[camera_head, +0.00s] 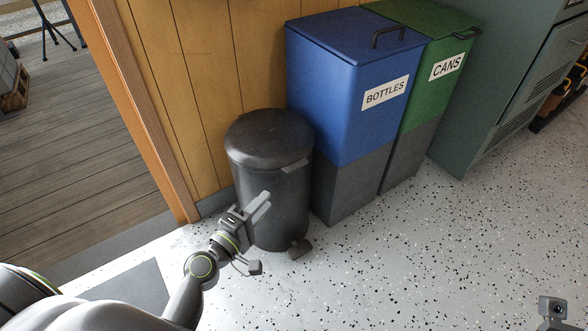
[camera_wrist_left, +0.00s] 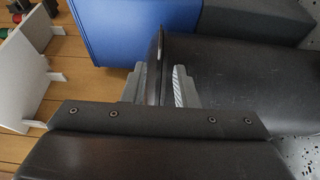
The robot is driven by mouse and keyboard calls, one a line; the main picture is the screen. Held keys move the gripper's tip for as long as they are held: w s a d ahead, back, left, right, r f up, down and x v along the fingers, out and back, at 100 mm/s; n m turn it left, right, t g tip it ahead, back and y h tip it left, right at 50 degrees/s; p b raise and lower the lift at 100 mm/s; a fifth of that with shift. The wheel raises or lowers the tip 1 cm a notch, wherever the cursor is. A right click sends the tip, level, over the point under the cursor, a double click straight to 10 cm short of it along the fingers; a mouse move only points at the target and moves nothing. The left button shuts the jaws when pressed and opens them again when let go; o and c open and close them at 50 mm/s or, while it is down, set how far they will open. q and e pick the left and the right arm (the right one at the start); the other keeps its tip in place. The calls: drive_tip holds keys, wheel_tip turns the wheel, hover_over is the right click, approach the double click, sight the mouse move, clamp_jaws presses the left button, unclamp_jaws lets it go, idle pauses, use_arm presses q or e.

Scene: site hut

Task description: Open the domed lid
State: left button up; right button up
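The domed lid (camera_head: 268,136) is dark grey and sits closed on a round black bin (camera_head: 272,210) against the wood-panelled wall. A small tab (camera_head: 295,166) sticks out at the lid's front right rim. My left gripper (camera_head: 262,203) is in front of the bin, below the lid rim in the picture. In the left wrist view its two fingers (camera_wrist_left: 158,88) stand apart, with the dark seam between lid and bin body (camera_wrist_left: 225,75) showing between and beyond them. I cannot tell whether they touch it. Part of my right gripper (camera_head: 552,308) shows at the lower right edge; its fingers are unclear.
A blue bottles bin (camera_head: 345,90) stands close at the bin's right, with a green cans bin (camera_head: 440,50) beyond it. A pedal (camera_head: 300,249) sticks out at the bin's foot. A grey-green cabinet (camera_head: 500,90) stands at the right. The speckled floor in front is clear.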

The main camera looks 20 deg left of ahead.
sight(293, 169)
use_arm(q)
drive_tip(key=x, duration=1.3)
drive_tip(key=shift+w+f, duration=0.1)
drive_tip(key=shift+w, duration=0.2)
drive_tip(key=shift+c, duration=0.5)
clamp_jaws()
